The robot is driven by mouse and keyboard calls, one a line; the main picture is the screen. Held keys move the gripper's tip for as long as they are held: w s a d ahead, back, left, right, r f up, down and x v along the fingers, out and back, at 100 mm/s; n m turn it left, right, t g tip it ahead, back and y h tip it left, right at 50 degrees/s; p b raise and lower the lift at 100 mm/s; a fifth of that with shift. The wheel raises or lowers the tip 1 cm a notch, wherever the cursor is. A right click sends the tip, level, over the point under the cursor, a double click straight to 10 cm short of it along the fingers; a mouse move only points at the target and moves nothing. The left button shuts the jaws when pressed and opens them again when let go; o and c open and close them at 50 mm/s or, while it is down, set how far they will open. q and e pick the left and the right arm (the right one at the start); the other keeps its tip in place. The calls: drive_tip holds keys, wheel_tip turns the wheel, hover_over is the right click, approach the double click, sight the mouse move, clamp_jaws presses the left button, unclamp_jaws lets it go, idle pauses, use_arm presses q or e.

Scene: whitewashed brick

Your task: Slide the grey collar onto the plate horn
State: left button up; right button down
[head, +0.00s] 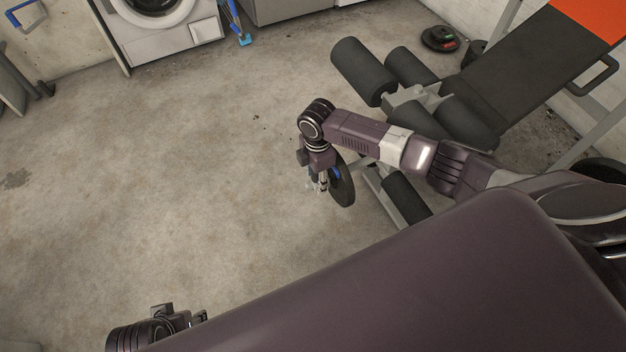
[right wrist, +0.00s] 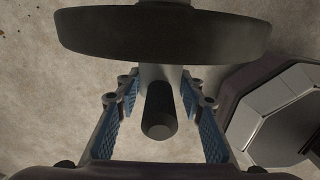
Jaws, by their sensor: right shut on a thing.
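A dark round weight plate (head: 343,180) stands on edge at the side of the bench, and its rim fills the top of the right wrist view (right wrist: 165,35). A dark round bar end, seemingly the plate horn (right wrist: 160,125), points toward the wrist camera between the fingers. My right gripper (head: 317,184) is beside the plate, its blue-padded fingers (right wrist: 160,90) shut on a paler grey piece, seemingly the grey collar (right wrist: 179,76). The collar lies close to the plate; how far it surrounds the horn is partly hidden. My left gripper (head: 182,318) shows only partly at lower left; its fingers are unclear.
The weight bench (head: 520,62) with black rollers (head: 362,70) stands at right, close to my right arm. Loose plates (head: 440,38) lie behind it. A washing machine (head: 160,25) stands at the back left. The concrete floor at left and centre is clear.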

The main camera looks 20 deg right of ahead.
use_arm(q)
drive_tip(key=shift+s+f, duration=0.1)
drive_tip(key=shift+f, duration=0.15)
use_arm(e)
drive_tip(key=shift+d, duration=0.15)
drive_tip(key=c, duration=1.4)
unclamp_jaws()
drive_tip(key=shift+c, duration=0.2)
use_arm(q)
drive_tip(key=shift+s, duration=0.1)
use_arm(e)
drive_tip(key=shift+o, duration=1.1)
use_arm(q)
drive_tip(key=shift+s, duration=0.1)
use_arm(e)
wheel_tip(320, 180, up, 12)
drive_tip(key=shift+r, duration=0.1)
